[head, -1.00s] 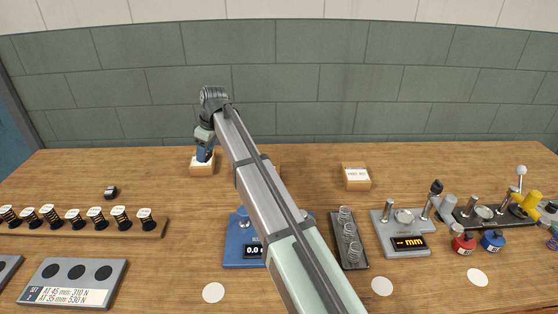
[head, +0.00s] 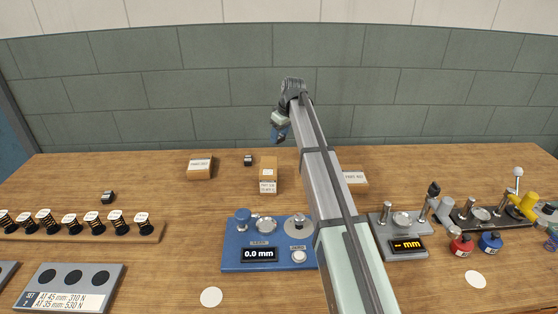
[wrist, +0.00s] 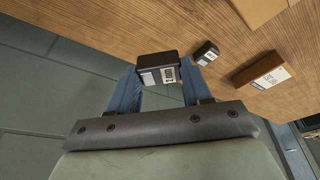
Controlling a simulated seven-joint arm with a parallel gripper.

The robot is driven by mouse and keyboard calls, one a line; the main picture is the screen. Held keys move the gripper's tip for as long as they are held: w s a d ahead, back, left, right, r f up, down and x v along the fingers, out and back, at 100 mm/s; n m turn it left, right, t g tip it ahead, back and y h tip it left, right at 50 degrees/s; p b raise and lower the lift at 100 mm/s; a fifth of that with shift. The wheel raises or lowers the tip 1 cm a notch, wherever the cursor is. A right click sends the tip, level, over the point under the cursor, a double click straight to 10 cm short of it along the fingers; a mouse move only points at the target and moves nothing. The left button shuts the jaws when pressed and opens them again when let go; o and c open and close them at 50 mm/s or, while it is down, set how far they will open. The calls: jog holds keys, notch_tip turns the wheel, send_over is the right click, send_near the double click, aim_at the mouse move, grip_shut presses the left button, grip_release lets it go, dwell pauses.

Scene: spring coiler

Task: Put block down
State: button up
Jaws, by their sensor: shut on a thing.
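My gripper (head: 280,136) is raised at the back of the bench, in front of the tiled wall. In the wrist view its blue fingers (wrist: 160,88) are shut on a small dark block (wrist: 161,76) with a white printed label. The block is held clear of the wooden bench top (wrist: 165,30). In the head view I cannot make out the held block. A similar dark block (head: 248,160) stands on the bench left of the gripper, and another dark block (head: 108,197) lies further left.
Cardboard boxes stand at the back left (head: 200,168), middle (head: 268,176) and right (head: 356,178). A blue gauge reading 0.0 mm (head: 262,243) is in front. A spring rack (head: 80,231) is at left, grey fixtures (head: 405,245) at right. Bench is bare between the left boxes.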

aim_at(279, 163)
jog(key=shift+f, duration=4.7)
jog(key=shift+f, duration=0.1)
jog(key=o, duration=1.2)
jog(key=shift+o, duration=0.2)
jog(key=v, duration=1.2)
